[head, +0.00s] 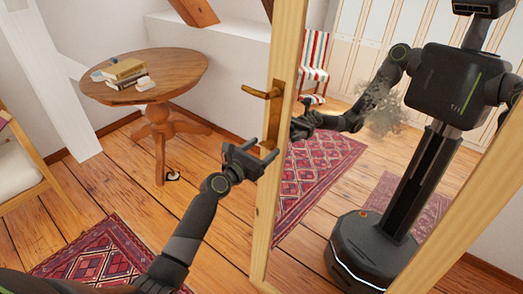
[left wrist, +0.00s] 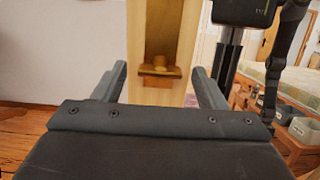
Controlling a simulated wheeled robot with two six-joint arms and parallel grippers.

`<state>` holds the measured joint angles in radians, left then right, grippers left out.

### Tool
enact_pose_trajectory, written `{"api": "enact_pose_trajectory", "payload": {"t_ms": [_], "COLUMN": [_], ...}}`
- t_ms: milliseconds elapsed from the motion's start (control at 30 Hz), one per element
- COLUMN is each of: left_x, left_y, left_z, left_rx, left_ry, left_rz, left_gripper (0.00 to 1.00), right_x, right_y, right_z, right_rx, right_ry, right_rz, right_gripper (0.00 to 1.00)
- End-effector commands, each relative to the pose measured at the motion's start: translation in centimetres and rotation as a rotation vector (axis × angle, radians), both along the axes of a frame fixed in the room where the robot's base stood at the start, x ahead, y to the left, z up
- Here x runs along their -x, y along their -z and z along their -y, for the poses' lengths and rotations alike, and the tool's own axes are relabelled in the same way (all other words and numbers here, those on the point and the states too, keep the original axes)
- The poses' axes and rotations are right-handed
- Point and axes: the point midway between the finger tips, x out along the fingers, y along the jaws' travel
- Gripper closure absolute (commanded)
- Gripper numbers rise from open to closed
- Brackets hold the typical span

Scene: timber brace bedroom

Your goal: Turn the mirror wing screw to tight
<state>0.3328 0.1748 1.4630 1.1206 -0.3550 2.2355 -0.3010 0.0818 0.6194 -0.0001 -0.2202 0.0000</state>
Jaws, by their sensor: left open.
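The mirror (head: 372,150) stands upright in a pale timber frame (head: 287,50) and reflects my own body. On the frame's left post, a brass lever (head: 262,93) points left from a long brass plate. My left gripper (head: 264,146) is open and empty close to the lower end of that plate. In the left wrist view, a small brass piece with a round stub and a flat crosspiece, apparently the wing screw (left wrist: 160,69), sits ahead between the spread fingers (left wrist: 158,84), with gaps on both sides. The gripper hides that area in the head view.
A round wooden table (head: 185,72) with books (head: 126,70) stands at the back left. A cushioned chair (head: 18,165) is at the left edge.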

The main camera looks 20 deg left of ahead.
Motion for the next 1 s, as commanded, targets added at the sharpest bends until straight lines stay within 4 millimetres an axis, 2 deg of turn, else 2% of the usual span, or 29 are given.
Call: {"api": "enact_pose_trajectory", "payload": {"t_ms": [233, 600, 1000], "left_x": [-0.06, -0.03, -0.04], "left_y": [0.01, 0.01, 0.10], "left_z": [0.02, 0.00, -0.06], "left_rx": [0.000, 0.000, -0.085], "left_ry": [0.000, 0.000, 0.010], "left_rz": [0.000, 0.000, 0.031], "left_gripper": [0.35, 0.79, 0.79], "right_x": [-0.05, -0.09, -0.13], "right_y": [-0.01, -0.01, 0.42], "right_z": [0.01, -0.01, -0.07], "right_rx": [0.000, 0.000, -0.001], "right_ry": [0.000, 0.000, 0.000], "right_rz": [0.001, 0.002, 0.002], "right_gripper": [0.64, 0.64, 0.64]}}
